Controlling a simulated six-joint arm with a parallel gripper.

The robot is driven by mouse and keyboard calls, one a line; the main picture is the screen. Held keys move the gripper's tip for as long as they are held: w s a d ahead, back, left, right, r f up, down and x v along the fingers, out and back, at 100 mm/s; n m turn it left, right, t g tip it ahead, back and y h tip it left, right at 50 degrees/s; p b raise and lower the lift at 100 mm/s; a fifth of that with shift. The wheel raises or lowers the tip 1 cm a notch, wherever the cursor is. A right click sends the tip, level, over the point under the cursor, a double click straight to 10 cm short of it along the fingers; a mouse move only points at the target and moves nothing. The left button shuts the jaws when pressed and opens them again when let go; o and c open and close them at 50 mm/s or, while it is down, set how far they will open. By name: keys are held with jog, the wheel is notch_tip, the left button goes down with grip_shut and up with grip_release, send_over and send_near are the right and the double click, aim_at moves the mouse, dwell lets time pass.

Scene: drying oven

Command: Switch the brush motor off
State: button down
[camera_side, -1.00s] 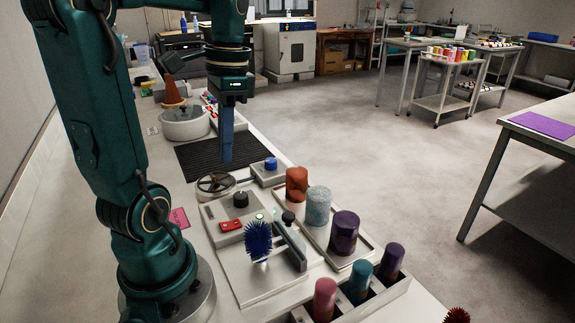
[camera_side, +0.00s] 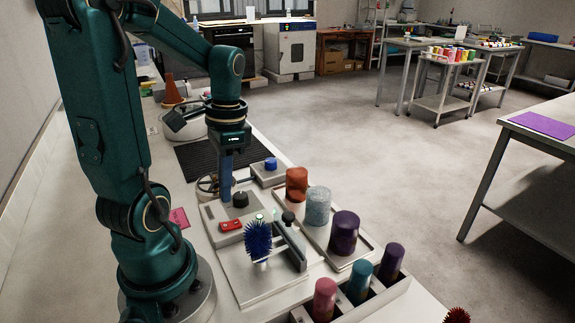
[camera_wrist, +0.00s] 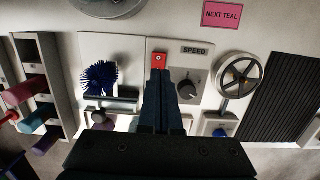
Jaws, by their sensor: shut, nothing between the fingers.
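The red switch (camera_side: 230,225) sits on the grey control box (camera_side: 211,212), beside the black SPEED knob (camera_side: 240,199). The blue bristle brush (camera_side: 257,238) stands on the plate in front of that box. In the wrist view the red switch (camera_wrist: 159,61) shows just past my fingertips, and the brush (camera_wrist: 100,77) is to their left. In the wrist view my gripper (camera_wrist: 161,77) partly covers the box. I cannot tell the switch's position or whether the tips touch anything.
A handwheel (camera_wrist: 238,78) and a blue button (camera_side: 270,163) are close beyond the control box. Orange, light blue and purple cylinders stand on a tray (camera_side: 358,259) to the right. A pink NEXT TEAL sign (camera_wrist: 207,14) lies beside the box.

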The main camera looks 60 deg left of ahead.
aim_at(226, 224)
jog(key=shift+s+f, duration=0.2)
jog(key=shift+f, duration=1.25)
jog(key=shift+s+f, duration=0.15)
jog(key=shift+f, duration=1.25)
jog(key=shift+s+f, duration=0.1)
jog(key=shift+f, duration=0.1)
jog(key=shift+w+r, duration=0.15)
jog(key=shift+w, duration=0.7)
notch_tip(226, 224, up, 14)
jog(key=w, duration=0.1)
jog(key=shift+w, duration=0.35)
